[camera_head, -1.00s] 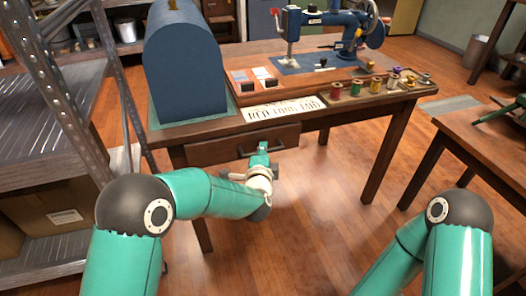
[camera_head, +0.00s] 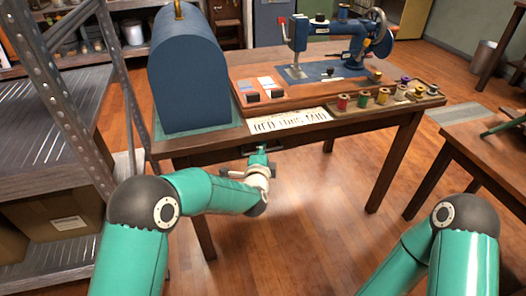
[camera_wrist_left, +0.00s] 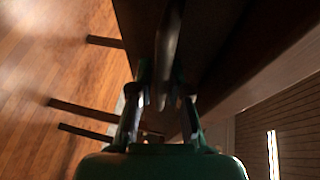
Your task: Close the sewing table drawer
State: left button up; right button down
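The wooden sewing table (camera_head: 340,132) stands ahead of me. Its drawer (camera_head: 215,157) is below the front edge of the tabletop, on the left half, with its front now close to the table's frame. I cannot tell whether a small gap remains. The dark drawer handle (camera_head: 270,147) is partly hidden by my left gripper (camera_head: 259,155), which is at the drawer front. In the left wrist view the fingers of my left gripper (camera_wrist_left: 161,85) lean in on both sides of a dark bar, the handle (camera_wrist_left: 170,40). My right gripper is out of view.
A blue domed case (camera_head: 190,75), a blue sewing machine (camera_head: 340,40), a sign (camera_head: 290,121) and a tray of thread spools (camera_head: 435,97) are on the tabletop. A metal shelf (camera_head: 50,110) stands close at left, another table (camera_head: 490,150) at right. The floor between is clear.

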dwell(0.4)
pick_arm(q)
jog(key=v, duration=1.1)
jog(key=shift+s, duration=0.4)
